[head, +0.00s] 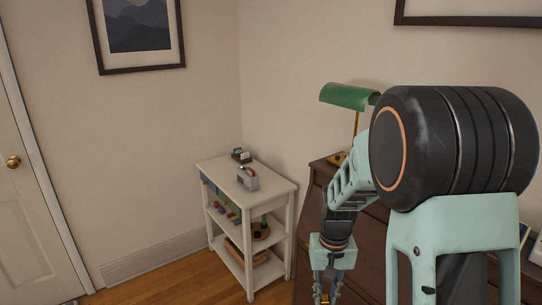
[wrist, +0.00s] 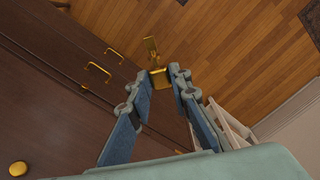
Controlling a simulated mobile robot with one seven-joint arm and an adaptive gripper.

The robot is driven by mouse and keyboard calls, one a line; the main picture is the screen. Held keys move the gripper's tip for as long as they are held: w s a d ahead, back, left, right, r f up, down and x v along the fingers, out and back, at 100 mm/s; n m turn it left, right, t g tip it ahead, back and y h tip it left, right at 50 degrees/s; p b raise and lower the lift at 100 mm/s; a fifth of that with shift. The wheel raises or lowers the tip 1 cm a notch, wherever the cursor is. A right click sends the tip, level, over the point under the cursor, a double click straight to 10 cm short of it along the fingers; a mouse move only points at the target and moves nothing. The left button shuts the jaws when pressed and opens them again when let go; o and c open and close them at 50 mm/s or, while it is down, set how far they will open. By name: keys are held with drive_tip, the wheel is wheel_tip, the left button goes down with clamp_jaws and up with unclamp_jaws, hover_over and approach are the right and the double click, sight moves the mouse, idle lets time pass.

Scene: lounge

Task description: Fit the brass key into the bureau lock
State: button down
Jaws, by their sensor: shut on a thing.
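My gripper (wrist: 160,80) is shut on the brass key (wrist: 152,48), which sticks out beyond the fingertips in the wrist view. In the head view my gripper (head: 326,292) points down in front of the dark brown bureau (head: 367,225), with a bit of yellow between its fingers at the bottom edge. The bureau's drawer front (wrist: 50,75) lies to the left of the key in the wrist view. The key appears over the floor beside the front, apart from it. I cannot make out the lock in either view.
Brass drawer handles (wrist: 98,68) and a round brass knob (wrist: 18,168) stick out from the bureau. A green lamp (head: 347,96) stands on it. A white shelf cart (head: 268,185) with small items stands to the left. Wooden floor (wrist: 215,45) is clear beyond the key.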

sight(325, 300)
drive_tip(key=shift+s+r+p, duration=0.15)
drive_tip(key=shift+r+p, duration=0.7)
drive_tip(key=shift+s+r+p, duration=0.1)
drive_tip(key=shift+r+p, duration=0.7)
drive_tip(key=shift+r, duration=0.05)
